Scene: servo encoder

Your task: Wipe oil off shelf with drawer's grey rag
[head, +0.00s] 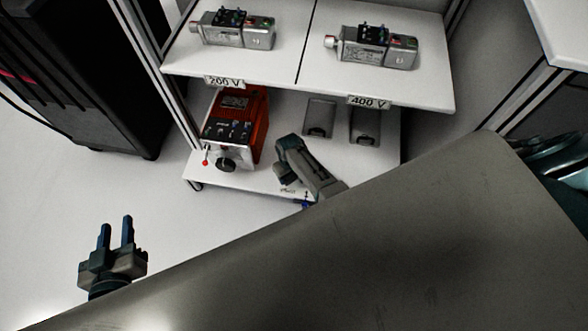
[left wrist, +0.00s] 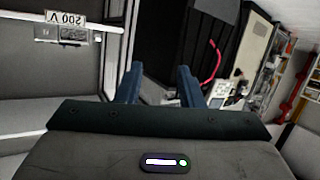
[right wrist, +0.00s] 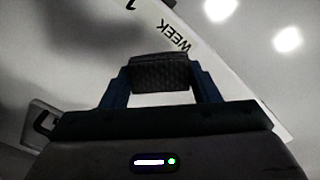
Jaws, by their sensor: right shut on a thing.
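My right gripper (right wrist: 160,90) is shut on a dark grey, textured piece that looks like the rag (right wrist: 160,74), held between its blue fingers. In the head view my right arm reaches the front of the shelf unit's lower board (head: 250,178); only a bit of blue finger shows, and the rag is hidden. The upper shelf board (head: 300,75) is white. I cannot make out an oil patch. My left gripper (head: 115,228) is open and empty, at the lower left over the floor; its parted fingers also show in the left wrist view (left wrist: 160,85).
Two grey motor units (head: 238,30) (head: 375,47) stand on the upper board, above the 200 V and 400 V labels. An orange-red device (head: 235,125) and two grey plates (head: 319,117) are below. A black cabinet (head: 85,75) stands left. A large grey surface (head: 350,260) blocks the foreground.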

